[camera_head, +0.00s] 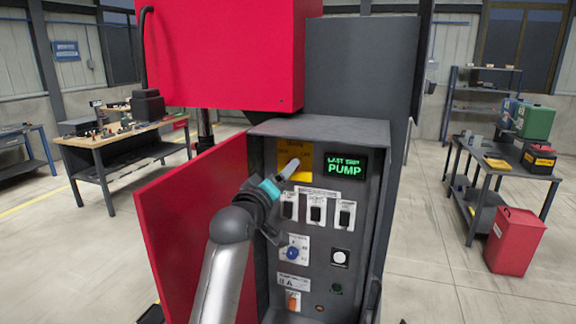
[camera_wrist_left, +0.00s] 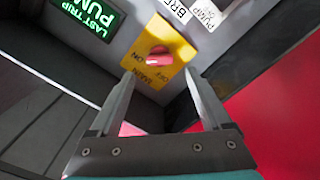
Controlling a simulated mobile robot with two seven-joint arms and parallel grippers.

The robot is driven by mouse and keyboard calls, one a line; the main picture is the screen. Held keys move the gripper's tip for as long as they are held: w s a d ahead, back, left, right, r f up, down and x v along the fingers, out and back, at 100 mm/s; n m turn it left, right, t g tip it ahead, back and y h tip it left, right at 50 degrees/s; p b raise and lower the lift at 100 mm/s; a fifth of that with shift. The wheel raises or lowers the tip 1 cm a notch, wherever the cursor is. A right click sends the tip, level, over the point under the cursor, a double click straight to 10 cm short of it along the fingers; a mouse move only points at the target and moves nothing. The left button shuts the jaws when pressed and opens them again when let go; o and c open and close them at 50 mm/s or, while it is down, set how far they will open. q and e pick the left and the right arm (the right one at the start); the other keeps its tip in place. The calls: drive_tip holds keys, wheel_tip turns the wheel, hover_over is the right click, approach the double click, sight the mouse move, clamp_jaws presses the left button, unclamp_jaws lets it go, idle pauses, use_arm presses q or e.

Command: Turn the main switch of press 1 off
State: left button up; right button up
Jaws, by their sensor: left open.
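The main switch is a red knob (camera_wrist_left: 157,58) on a yellow plate (camera_wrist_left: 172,42) lettered MAIN, ON and OFF in the left wrist view. I cannot tell which label the knob points to. In the head view the yellow plate (camera_head: 303,154) is at the upper left of the press's control panel, and my gripper hides the knob. My left gripper (camera_head: 291,168) is in front of the plate; in the wrist view its two fingers (camera_wrist_left: 159,76) are spread, with the knob just beyond and between the tips. Contact is not visible. My right gripper is not in view.
A lit green display (camera_head: 346,167) reads LAST TRIP PUMP beside the plate. Black rocker switches (camera_head: 315,214), a blue knob (camera_head: 292,253) and buttons sit below. An open red door (camera_head: 195,225) stands left of the panel. A grey cabinet edge lies close around the recessed panel.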

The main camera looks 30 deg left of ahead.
use_arm(q)
drive_tip(key=shift+p+x, duration=0.4)
drive_tip(key=shift+x, duration=2.35)
drive_tip(key=shift+c, duration=0.4)
clamp_jaws()
